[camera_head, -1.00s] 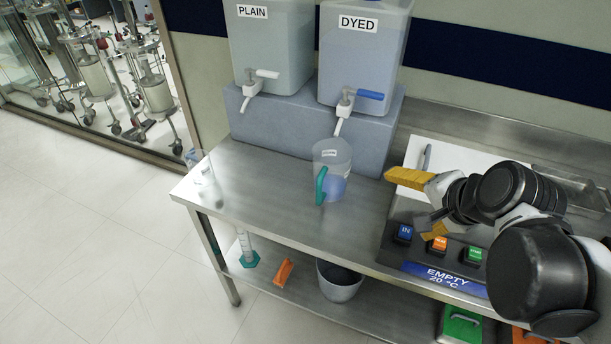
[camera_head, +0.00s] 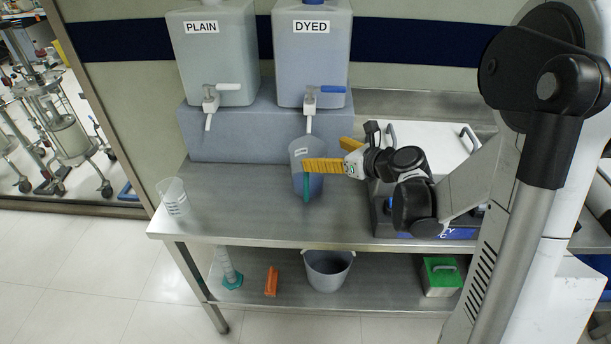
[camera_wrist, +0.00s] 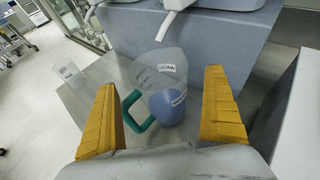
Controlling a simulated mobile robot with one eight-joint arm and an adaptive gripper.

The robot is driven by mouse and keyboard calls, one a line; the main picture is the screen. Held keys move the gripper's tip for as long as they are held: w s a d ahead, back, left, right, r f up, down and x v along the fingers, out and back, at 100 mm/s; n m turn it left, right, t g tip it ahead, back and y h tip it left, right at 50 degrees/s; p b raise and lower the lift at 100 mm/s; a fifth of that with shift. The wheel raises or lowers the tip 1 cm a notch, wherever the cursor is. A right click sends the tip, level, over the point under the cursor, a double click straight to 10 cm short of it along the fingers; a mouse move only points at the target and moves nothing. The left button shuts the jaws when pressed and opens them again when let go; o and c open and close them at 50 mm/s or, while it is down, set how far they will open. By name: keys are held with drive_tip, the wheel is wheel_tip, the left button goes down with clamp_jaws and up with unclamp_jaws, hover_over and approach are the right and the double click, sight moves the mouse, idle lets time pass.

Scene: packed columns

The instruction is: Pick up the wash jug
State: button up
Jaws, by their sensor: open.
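The wash jug (camera_head: 314,186) is a clear jug with a teal handle and a label. It stands upright on the steel bench below the spout of the DYED tank (camera_head: 313,60). A bluish area shows in its lower part. My gripper (camera_head: 322,154) is open, with its yellow fingers at the jug's right side; one finger overlaps the jug in the head view. In the wrist view the jug (camera_wrist: 158,84) lies ahead, framed between the two spread fingers (camera_wrist: 160,95), with its handle towards the left finger. I see no grip on it.
The PLAIN tank (camera_head: 212,60) stands left of the DYED tank on a blue-grey block (camera_head: 240,135). A clear beaker (camera_head: 173,197) stands at the bench's left end. A grey bucket (camera_head: 328,270) and an orange piece (camera_head: 271,281) are on the lower shelf. The bench between beaker and jug is clear.

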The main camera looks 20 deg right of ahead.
sight(311, 151)
drive_tip(key=b+x, duration=0.1)
drive_tip(key=x, duration=0.4)
drive_tip(key=shift+w+a+f+b, duration=0.1)
drive_tip(key=shift+a+f+b, duration=0.15)
drive_tip(key=shift+b, duration=0.1)
drive_tip(key=c, duration=1.2)
drive_tip(key=shift+o, duration=0.2)
drive_tip(key=shift+r, duration=0.1)
